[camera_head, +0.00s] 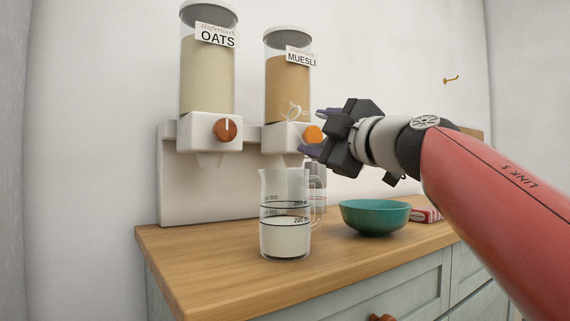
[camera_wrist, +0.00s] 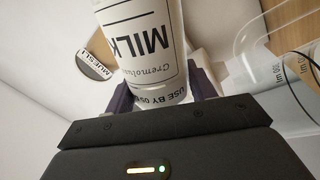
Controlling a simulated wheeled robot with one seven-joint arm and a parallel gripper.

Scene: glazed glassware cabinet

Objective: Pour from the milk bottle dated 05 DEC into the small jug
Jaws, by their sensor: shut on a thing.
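My gripper (camera_head: 318,132) is shut on the milk bottle (camera_wrist: 145,45), above and right of the clear jug in the head view. In the wrist view its white label reads MILK and USE BY 05, upside down; the month is not readable. The bottle's body is hard to make out in the head view against the white dispenser. A clear jug (camera_head: 286,205) with volume marks stands upright on the counter, with milk (camera_head: 286,238) up to about the 200 mark. A clear marked jug also shows at the right of the wrist view (camera_wrist: 277,75).
Another clear vessel (camera_head: 318,182) stands partly hidden behind the jug. A teal bowl (camera_head: 375,218) and a red-and-white item (camera_head: 426,214) are to the right. Oats (camera_head: 208,75) and muesli (camera_head: 288,85) dispensers stand behind. The wooden counter (camera_head: 190,260) is clear at front left.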

